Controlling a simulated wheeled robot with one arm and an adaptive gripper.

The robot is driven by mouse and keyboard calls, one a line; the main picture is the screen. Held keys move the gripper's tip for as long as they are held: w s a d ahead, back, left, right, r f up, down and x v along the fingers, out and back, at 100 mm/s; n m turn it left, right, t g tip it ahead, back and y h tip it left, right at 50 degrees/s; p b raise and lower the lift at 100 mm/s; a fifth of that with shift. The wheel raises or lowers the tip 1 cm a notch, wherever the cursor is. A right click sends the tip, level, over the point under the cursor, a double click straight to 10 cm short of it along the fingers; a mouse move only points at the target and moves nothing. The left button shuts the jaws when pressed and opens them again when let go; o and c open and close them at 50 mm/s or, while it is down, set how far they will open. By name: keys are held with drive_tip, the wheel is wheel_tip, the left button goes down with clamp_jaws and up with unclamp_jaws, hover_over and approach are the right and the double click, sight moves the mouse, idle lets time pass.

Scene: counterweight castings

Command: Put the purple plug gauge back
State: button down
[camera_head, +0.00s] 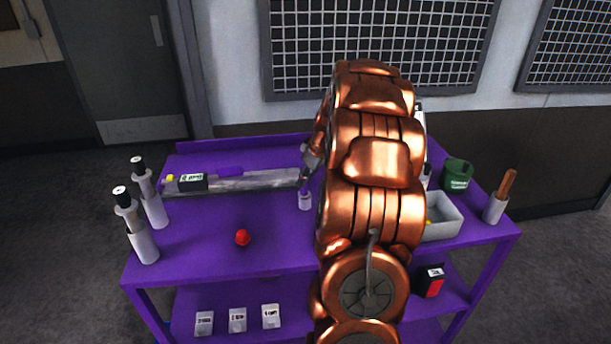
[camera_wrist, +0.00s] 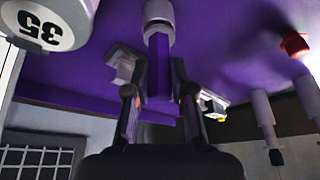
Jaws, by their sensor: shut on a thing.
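The purple plug gauge (camera_wrist: 157,66) is between the two fingers of my gripper (camera_wrist: 158,95) in the wrist view. Its purple handle is gripped and its pale grey end points away from the palm. In the head view the gauge's pale end (camera_head: 305,202) shows upright just below my gripper (camera_head: 308,176), at the middle of the purple cart top (camera_head: 200,240). I cannot tell whether the pale end touches the surface. My copper arm hides much of the cart's right half.
A long grey bar (camera_head: 250,182) carrying a dark labelled block (camera_head: 193,182) lies left of the gauge. Two black-topped cylinders (camera_head: 143,245) stand at left. A red knob (camera_head: 242,237) sits in front. A grey tray (camera_head: 442,218) and green canister (camera_head: 457,175) stand at right.

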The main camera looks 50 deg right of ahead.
drive_tip(key=shift+f+b, duration=0.25)
drive_tip(key=shift+b, duration=0.1)
drive_tip(key=c, duration=1)
unclamp_jaws()
drive_tip(key=shift+r, duration=0.1)
drive_tip(key=shift+r+p, duration=0.4)
drive_tip(key=shift+p, duration=0.05)
drive_tip(key=b+v, duration=0.3)
drive_tip(key=v, duration=0.8)
drive_tip(key=shift+s+r+b, duration=0.15)
drive_tip(key=shift+r+b, duration=0.1)
drive_tip(key=shift+b, duration=0.1)
